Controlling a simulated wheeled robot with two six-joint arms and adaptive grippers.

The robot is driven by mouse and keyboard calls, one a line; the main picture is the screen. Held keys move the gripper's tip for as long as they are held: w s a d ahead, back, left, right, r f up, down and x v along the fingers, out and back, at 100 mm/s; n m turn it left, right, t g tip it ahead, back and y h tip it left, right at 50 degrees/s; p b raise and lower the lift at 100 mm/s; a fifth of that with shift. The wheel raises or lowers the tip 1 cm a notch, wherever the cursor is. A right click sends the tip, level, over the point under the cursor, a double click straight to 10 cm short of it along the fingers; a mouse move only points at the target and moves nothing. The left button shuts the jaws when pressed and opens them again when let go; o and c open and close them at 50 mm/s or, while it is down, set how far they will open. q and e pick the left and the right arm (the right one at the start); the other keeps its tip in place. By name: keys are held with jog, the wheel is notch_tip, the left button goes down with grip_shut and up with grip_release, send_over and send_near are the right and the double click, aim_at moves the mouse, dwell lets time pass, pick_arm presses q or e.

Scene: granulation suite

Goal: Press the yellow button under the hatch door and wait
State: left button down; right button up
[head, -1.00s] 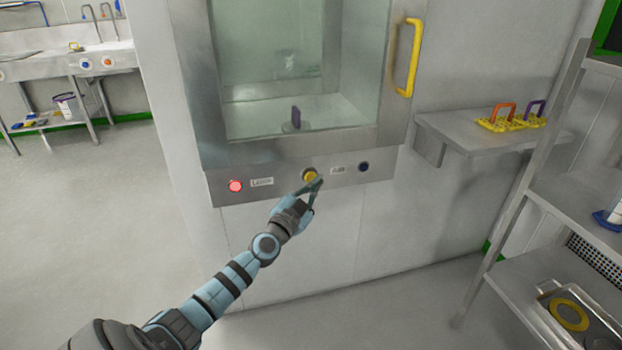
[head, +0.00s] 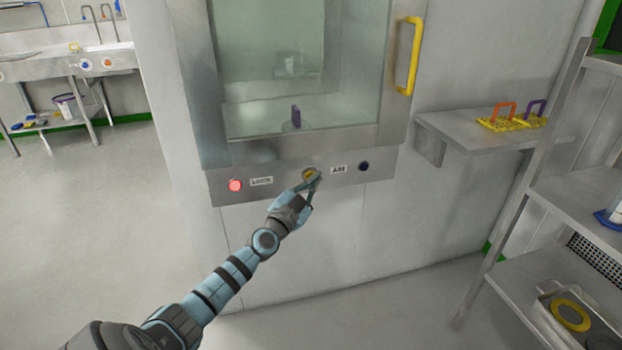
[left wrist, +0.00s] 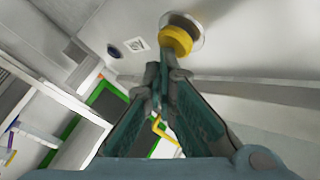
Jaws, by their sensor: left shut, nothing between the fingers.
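The hatch door (head: 285,80) is a closed glass pane in a steel frame with a yellow handle (head: 409,56). The yellow button (head: 309,174) is on the steel panel below the door. It also shows in the left wrist view (left wrist: 177,41), standing out from a round metal collar. My left gripper (head: 315,176) is shut and empty, with its fingertips at the button's right edge. In the left wrist view the fingertips (left wrist: 161,66) are just below the button; I cannot tell whether they touch it. My right gripper is out of view.
A lit red lamp (head: 235,185) and a dark blue button (head: 363,167) flank the yellow button. A purple-handled item (head: 296,116) stands behind the glass. A wall shelf (head: 460,130) with a yellow rack (head: 508,124) and a steel shelving unit (head: 535,200) are on the right.

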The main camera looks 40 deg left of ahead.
pick_arm(q)
jog(key=shift+w+a, duration=0.15)
jog(key=shift+a, duration=0.05)
dwell(0.6)
jog(key=shift+s+d+p, duration=0.55)
jog(key=shift+d+p, duration=0.15)
jog(key=shift+d, duration=0.05)
